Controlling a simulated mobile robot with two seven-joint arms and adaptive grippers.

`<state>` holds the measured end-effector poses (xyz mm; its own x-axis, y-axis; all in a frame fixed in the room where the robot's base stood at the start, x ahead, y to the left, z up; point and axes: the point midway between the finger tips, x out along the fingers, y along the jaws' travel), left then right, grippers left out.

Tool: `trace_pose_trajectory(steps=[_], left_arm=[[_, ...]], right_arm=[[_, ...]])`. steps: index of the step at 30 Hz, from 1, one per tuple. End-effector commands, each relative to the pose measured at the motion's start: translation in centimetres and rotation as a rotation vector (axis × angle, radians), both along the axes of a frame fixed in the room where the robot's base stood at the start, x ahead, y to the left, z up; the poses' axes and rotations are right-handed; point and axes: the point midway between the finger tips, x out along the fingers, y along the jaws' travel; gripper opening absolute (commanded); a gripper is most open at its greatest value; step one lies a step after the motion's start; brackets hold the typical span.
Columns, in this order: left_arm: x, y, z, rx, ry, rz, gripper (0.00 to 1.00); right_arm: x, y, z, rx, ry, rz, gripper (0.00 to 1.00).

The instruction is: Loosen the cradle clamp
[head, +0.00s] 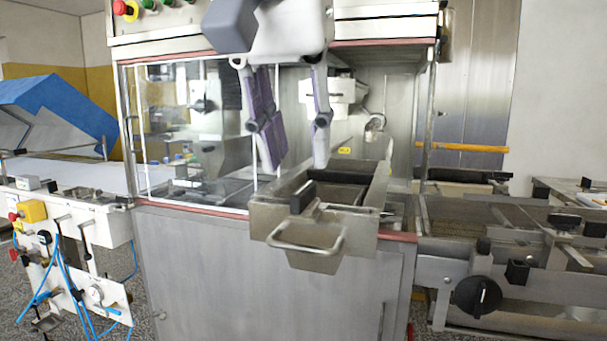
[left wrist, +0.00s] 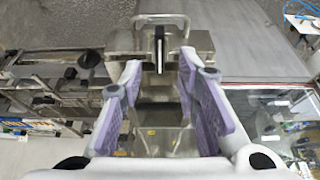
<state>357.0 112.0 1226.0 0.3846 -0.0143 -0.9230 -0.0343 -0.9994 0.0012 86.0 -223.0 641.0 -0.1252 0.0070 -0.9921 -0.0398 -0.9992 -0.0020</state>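My left gripper (head: 295,162) hangs down in front of the machine, its two lilac-padded fingers spread apart with nothing between them. In the left wrist view the open fingers (left wrist: 160,70) frame a steel cradle. The cradle (head: 262,221) is an open metal trough with a bar handle at its front. A black upright grip (head: 303,196), which looks like the cradle clamp's lever, stands at the cradle's front; it also shows in the left wrist view (left wrist: 159,48), beyond the fingertips. The gripper is apart from it. Whether the clamp is tight cannot be told. My right gripper is not in view.
A clear window (head: 190,120) stands left of the gripper and a steel post (head: 428,120) to its right. A conveyor with a black knob (head: 478,297) lies at the right. A control panel with blue hoses (head: 95,294) is at the left. The space before the cradle looks free.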

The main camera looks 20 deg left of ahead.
Motion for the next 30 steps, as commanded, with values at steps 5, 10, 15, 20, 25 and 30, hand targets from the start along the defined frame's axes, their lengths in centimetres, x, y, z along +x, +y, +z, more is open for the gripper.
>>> trace_pose_trajectory(steps=[5,10,15,20,25,30], left_arm=[[1.3,0.0,-3.2,0.001,0.001,0.001,0.3],[1.8,-0.1,-4.4,0.0,0.0,0.001,0.3],[1.9,-0.1,-4.4,0.0,0.0,0.001,0.3],[1.9,-0.1,-4.4,-0.001,0.0,0.002,0.05],[1.9,-0.1,-4.4,-0.001,0.0,0.002,0.0],[1.9,-0.1,-4.4,0.0,0.0,0.011,0.0]], right_arm=[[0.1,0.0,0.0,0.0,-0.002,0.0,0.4],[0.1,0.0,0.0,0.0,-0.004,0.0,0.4],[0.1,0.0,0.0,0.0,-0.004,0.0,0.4],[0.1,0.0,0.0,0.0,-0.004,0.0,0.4],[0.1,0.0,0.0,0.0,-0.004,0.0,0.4],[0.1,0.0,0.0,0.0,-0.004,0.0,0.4]])
